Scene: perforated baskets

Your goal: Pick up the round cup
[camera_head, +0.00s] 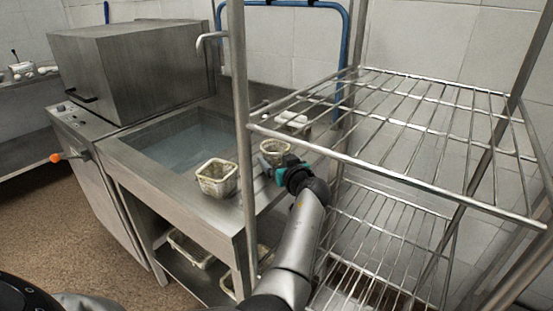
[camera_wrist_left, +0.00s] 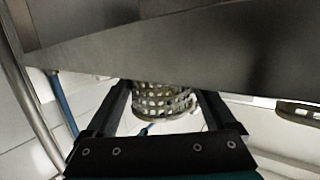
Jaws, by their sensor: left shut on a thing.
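The round cup (camera_head: 273,148) is a small pale perforated basket near the right end of the steel counter, behind the rack post. My left gripper (camera_head: 277,167) reaches it from the front right and is shut on it. In the left wrist view the perforated cup (camera_wrist_left: 163,100) sits between the two dark fingers (camera_wrist_left: 165,108). Part of the cup is cut off by a grey surface there. I cannot tell whether the cup touches the counter. My right gripper is not in view.
A square perforated basket (camera_head: 217,179) stands on the counter's front edge, left of the cup. White items (camera_head: 291,118) lie behind. A sink (camera_head: 180,143) is at left. A wire rack (camera_head: 420,120) with posts stands close on the right. More baskets (camera_head: 190,250) sit below.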

